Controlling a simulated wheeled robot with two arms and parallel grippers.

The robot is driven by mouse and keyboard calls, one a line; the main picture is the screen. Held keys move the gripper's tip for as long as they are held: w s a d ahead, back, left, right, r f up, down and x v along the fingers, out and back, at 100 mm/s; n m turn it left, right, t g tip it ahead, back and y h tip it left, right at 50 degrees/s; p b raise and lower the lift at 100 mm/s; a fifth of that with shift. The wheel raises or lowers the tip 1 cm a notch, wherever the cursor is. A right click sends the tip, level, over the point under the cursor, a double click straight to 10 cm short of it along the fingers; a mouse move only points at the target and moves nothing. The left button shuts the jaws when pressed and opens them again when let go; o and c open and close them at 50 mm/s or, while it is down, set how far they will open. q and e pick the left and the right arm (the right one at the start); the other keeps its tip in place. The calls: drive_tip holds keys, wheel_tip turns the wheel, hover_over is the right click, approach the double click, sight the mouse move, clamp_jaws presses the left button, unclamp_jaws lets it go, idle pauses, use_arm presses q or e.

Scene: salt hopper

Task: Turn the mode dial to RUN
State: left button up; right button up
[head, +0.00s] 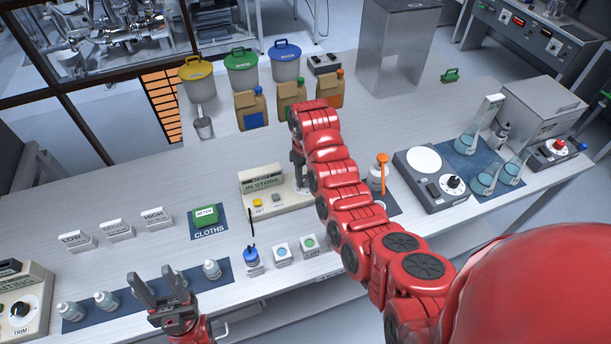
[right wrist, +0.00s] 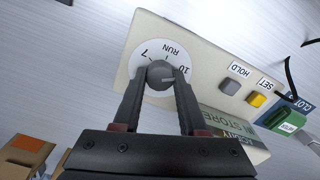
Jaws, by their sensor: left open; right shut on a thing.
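The mode dial (right wrist: 147,55) is a white disc with a dark grey round knob (right wrist: 160,74), on the cream control box (right wrist: 195,45). The disc shows 7, 10 and RUN, upside down in the right wrist view. My right gripper (right wrist: 160,88) is shut on the knob, one finger on each side. Which mark the knob points to is unclear. In the head view the cream box (head: 256,199) stands mid-table; my right gripper (head: 297,160) is over its right part, and my arm hides the dial. My left gripper (head: 156,282) is open and empty at the front left.
The box has a grey HOLD button (right wrist: 229,86), a yellow SET button (right wrist: 258,100) and a display (head: 262,180). Small bottles (head: 211,269) stand near my left gripper. A scale (head: 428,180) stands right.

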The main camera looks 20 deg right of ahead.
clamp_jaws()
drive_tip(key=shift+f+n+b, duration=0.1)
drive_tip(key=shift+n+b, duration=0.5)
drive_tip(key=shift+b, duration=0.2)
drive_tip(key=shift+n+b, duration=0.65)
drive_tip(key=shift+n, duration=0.55)
drive_tip(key=n, duration=0.3)
drive_tip(key=shift+n, duration=0.3)
drive_tip(key=n, duration=0.4)
drive_tip(key=shift+n, duration=0.4)
